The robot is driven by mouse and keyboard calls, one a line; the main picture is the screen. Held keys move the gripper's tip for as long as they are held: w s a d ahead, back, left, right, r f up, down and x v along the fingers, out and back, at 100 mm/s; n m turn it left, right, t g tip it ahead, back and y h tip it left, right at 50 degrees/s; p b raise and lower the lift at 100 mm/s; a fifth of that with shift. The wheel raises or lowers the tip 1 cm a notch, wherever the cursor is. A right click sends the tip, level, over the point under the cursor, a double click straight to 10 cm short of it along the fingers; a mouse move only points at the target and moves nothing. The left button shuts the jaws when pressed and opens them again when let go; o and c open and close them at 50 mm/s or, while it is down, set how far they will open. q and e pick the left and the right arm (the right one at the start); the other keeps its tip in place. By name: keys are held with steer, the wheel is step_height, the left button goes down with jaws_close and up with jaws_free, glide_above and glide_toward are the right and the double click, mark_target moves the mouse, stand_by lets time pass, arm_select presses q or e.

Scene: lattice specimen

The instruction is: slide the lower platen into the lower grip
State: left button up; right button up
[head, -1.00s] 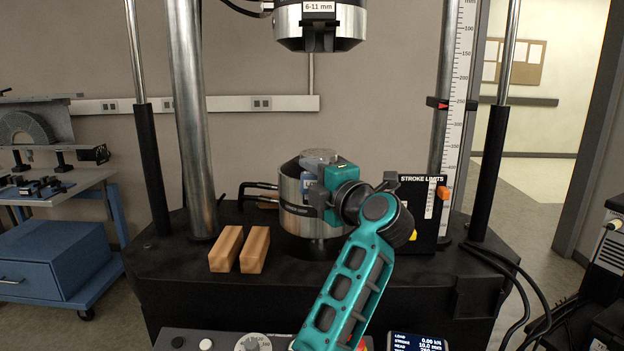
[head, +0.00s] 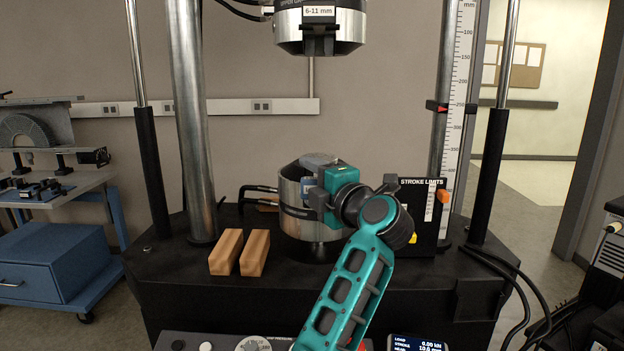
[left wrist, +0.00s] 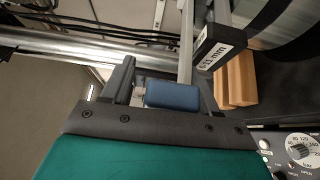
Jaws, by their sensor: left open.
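The lower grip (head: 294,187), a silver cylinder with a black front, stands on the machine's black base. A grey piece (head: 318,159) sits at its top; I cannot tell whether it is the lower platen. My left gripper (head: 312,190), teal and black, is at the grip's front right and hides part of it. Contact with the block cannot be told. My right gripper is not in view.
The upper grip (head: 318,28), labelled 6-11 mm, hangs well above. Two wooden blocks (head: 240,252) lie left of the lower grip. A stroke limits box (head: 420,215) stands close on the right. Steel columns (head: 188,120) flank the work space. Black bent rods (head: 258,188) reach the grip's left side.

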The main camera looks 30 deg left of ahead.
arm_select(q)
steer(key=shift+o, duration=0.3)
steer(key=shift+f, duration=0.4)
steer(key=o, duration=0.3)
steer(key=shift+d, duration=0.25)
steer(key=shift+o, duration=0.2)
steer(key=shift+s+d+r+p, duration=0.25)
steer(key=shift+s+d+p, duration=0.15)
steer(key=shift+d, duration=0.45)
steer(key=v, duration=0.2)
steer(key=shift+s+d, duration=0.25)
steer(key=b+v, duration=0.1)
steer(key=v, duration=1.2)
